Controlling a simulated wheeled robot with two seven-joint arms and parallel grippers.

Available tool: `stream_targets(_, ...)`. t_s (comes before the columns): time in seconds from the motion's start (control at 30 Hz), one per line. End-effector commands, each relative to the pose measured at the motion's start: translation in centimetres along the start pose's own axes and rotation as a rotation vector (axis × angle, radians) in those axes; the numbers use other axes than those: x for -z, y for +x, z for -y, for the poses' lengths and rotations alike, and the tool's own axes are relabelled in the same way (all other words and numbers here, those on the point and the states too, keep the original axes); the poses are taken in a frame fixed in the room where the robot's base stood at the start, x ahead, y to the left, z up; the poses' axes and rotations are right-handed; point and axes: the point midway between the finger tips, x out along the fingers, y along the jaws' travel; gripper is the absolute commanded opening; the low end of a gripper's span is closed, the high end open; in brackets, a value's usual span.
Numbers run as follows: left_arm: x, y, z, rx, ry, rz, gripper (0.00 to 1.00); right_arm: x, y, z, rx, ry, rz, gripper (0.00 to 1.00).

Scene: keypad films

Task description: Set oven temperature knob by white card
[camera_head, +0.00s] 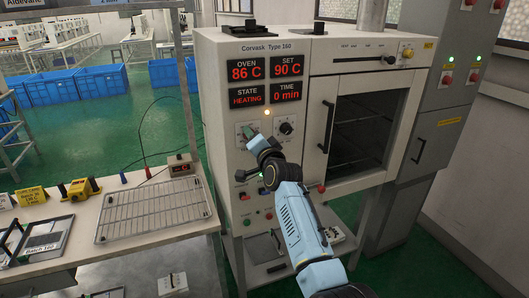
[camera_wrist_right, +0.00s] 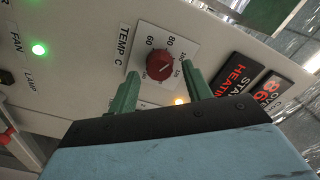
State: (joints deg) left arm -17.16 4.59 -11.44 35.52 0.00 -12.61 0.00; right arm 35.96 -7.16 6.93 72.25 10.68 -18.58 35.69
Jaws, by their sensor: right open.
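The oven (camera_head: 215,110) has red displays (camera_head: 268,81) reading OVEN 86 C, SET 90 C, STATE HEATING and TIME 0 min. The red temperature knob (camera_wrist_right: 159,65) sits on a white dial marked TEMP C, with 60 and 80 legible; its pointer is unclear. My right gripper (camera_wrist_right: 162,79) is open, its green fingers spread either side of the knob's lower part; contact cannot be told. In the head view, my right gripper (camera_head: 248,131) is at the panel and hides the knob. My left gripper is out of view.
A black knob (camera_head: 286,128) is close right of my gripper. Switches and buttons (camera_head: 250,218) are lower on the panel. The oven door handle (camera_head: 327,127) projects at the right. A wire rack (camera_head: 155,207) lies on the table.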

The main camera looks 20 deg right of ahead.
Motion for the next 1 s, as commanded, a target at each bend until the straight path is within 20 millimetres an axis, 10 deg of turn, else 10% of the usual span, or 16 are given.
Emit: stream_targets(1.0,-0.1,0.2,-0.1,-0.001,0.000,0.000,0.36,0.0,-12.4,0.0,0.000,0.001,-0.001,0.49)
